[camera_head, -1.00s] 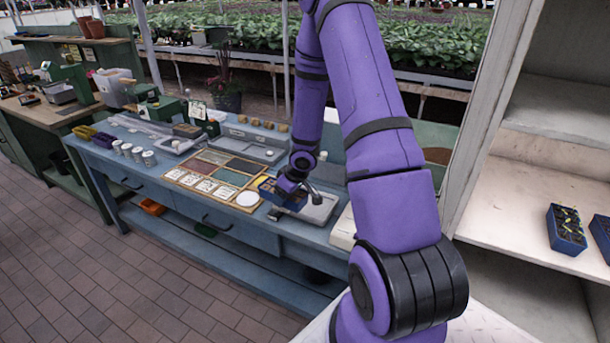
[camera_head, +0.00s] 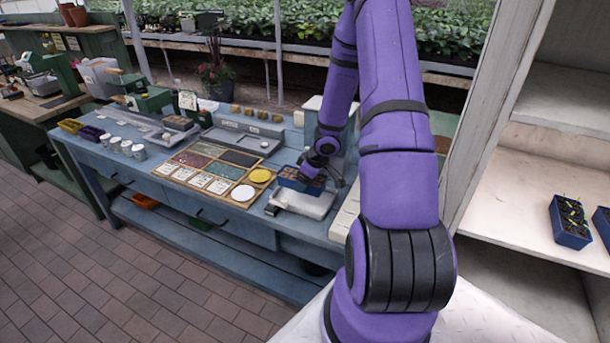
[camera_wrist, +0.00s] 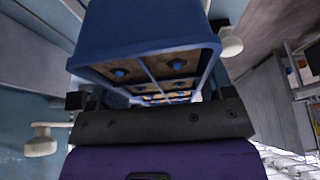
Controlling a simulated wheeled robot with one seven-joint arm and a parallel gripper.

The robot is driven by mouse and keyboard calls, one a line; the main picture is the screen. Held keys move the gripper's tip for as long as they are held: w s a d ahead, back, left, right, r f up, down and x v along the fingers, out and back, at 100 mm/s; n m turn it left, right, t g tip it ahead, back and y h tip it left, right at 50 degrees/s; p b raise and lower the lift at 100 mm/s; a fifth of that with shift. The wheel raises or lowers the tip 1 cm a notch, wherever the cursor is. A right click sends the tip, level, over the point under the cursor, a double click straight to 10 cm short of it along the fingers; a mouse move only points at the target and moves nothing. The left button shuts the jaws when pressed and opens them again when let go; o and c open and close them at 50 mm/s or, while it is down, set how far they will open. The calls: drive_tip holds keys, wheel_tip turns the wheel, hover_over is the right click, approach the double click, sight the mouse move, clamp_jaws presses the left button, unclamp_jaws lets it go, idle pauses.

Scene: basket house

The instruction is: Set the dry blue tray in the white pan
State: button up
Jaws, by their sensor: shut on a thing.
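A blue tray (camera_head: 290,182) with brown soil cells is held by my gripper (camera_head: 317,172) over the blue bench. In the wrist view the blue tray (camera_wrist: 145,25) fills the upper middle, with soil and blue spots in its cells. My gripper (camera_wrist: 155,105) is shut on it there. The white pan (camera_head: 304,204) lies on the bench just in front of and below the tray in the head view. The tray overlaps the pan's far edge in the picture. I cannot tell whether they touch.
A wooden divided board (camera_head: 215,172) with white cards, a yellow disc (camera_head: 260,175) and a white disc (camera_head: 243,193) lies left of the pan. A grey tray (camera_head: 240,138) stands behind. Another blue tray with sprouts (camera_head: 570,222) sits on the right shelf.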

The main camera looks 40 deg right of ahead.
hover_over(302, 201)
drive_tip(key=s, duration=0.1)
drive_tip(key=shift+s+d+f, duration=0.1)
drive_tip(key=shift+f, duration=1.2)
drive_tip(key=shift+d+f, duration=0.1)
drive_tip(key=shift+f, duration=1.15)
drive_tip(key=shift+s+f, duration=0.1)
drive_tip(key=shift+f, duration=0.55)
drive_tip(key=o, duration=1)
drive_tip(key=shift+r, duration=4)
